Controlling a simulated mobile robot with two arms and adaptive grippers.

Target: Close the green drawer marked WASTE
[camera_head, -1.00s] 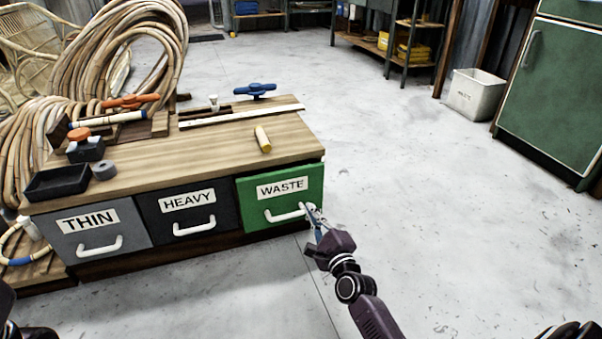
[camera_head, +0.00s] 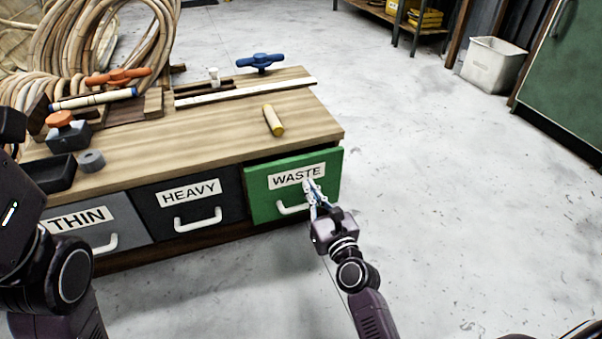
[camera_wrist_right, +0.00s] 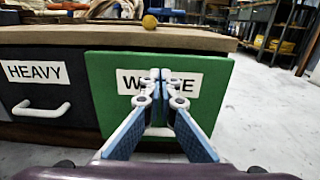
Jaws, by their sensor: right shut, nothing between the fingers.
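The green drawer marked WASTE (camera_head: 262,187) is at the right end of the wooden bench. Its front seems to stand slightly proud of the black drawer beside it, with a dark gap under the benchtop. It has a white handle (camera_head: 292,209). My right gripper (camera_head: 309,183) is shut and empty, its fingertips at the white WASTE label, touching or just short of it. In the right wrist view the shut fingertips (camera_wrist_right: 160,74) overlap the middle of the label and hide part of the handle. My left arm shows at the left edge; its gripper is not visible.
The black HEAVY drawer (camera_head: 188,203) and grey THIN drawer (camera_head: 75,226) are to the left. A yellow-ended rod (camera_head: 273,120), a blue clamp (camera_head: 260,62) and coiled rattan (camera_head: 105,40) lie on or behind the bench. Floor to the right is clear up to a white bin (camera_head: 493,66).

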